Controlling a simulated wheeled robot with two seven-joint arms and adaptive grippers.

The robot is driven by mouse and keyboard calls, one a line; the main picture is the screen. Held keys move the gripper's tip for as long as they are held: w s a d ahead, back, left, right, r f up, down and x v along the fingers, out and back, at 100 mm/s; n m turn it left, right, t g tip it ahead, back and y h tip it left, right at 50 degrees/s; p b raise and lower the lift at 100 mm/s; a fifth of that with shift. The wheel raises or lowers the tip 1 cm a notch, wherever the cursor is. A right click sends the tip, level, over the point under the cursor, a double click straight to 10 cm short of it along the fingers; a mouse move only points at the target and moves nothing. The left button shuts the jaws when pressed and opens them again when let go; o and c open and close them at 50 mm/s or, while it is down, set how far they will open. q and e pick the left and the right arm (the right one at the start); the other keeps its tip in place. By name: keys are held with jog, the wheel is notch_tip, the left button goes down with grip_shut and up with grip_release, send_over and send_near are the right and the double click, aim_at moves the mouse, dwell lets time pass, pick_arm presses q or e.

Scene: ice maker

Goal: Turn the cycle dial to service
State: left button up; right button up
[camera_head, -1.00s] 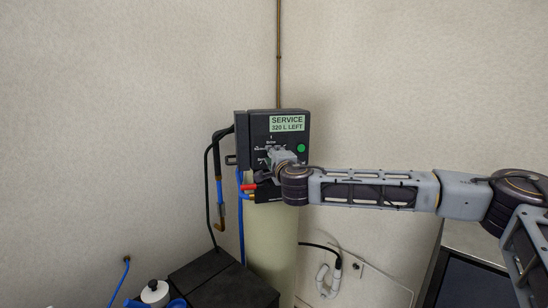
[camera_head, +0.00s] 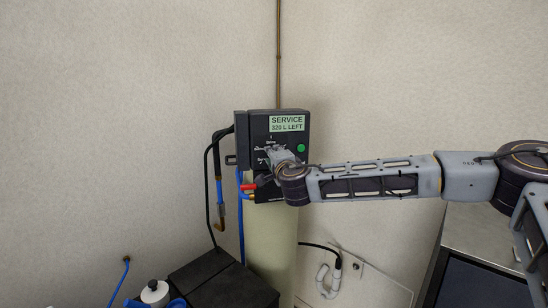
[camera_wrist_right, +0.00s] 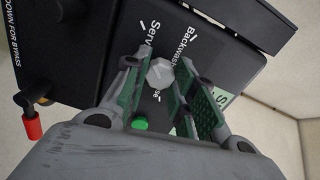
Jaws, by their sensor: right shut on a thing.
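The black control head (camera_head: 255,128) sits on top of a pale tank (camera_head: 270,235). Its green display (camera_head: 287,123) reads "SERVICE 320 L LEFT". My right gripper (camera_head: 273,160) is at the front panel and hides the dial in the head view. In the right wrist view the light grey faceted cycle dial (camera_wrist_right: 160,73) sits between the fingertips of my right gripper (camera_wrist_right: 160,78), which is shut on it. The printed words "Serv…" and "Backwash" show around the dial, partly covered by the fingers. I cannot make out where the dial points. My left gripper is not in view.
A round green button (camera_head: 301,148) is right of the dial and shows in the wrist view (camera_wrist_right: 140,124). A red-tipped lever (camera_wrist_right: 32,125) is beside the head, near "DOWN FOR BYPASS" lettering. Hoses (camera_head: 216,185) hang at left. A dark lidded box (camera_head: 215,285) stands below.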

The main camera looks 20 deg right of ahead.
jog(key=shift+f, duration=0.2)
jog(key=o, duration=0.9)
jog(key=shift+o, duration=0.7)
jog(key=shift+r, duration=0.1)
jog(key=shift+s, duration=0.2)
jog(key=s, duration=1.1)
jog(key=shift+s+a, duration=0.3)
jog(key=shift+a, duration=0.15)
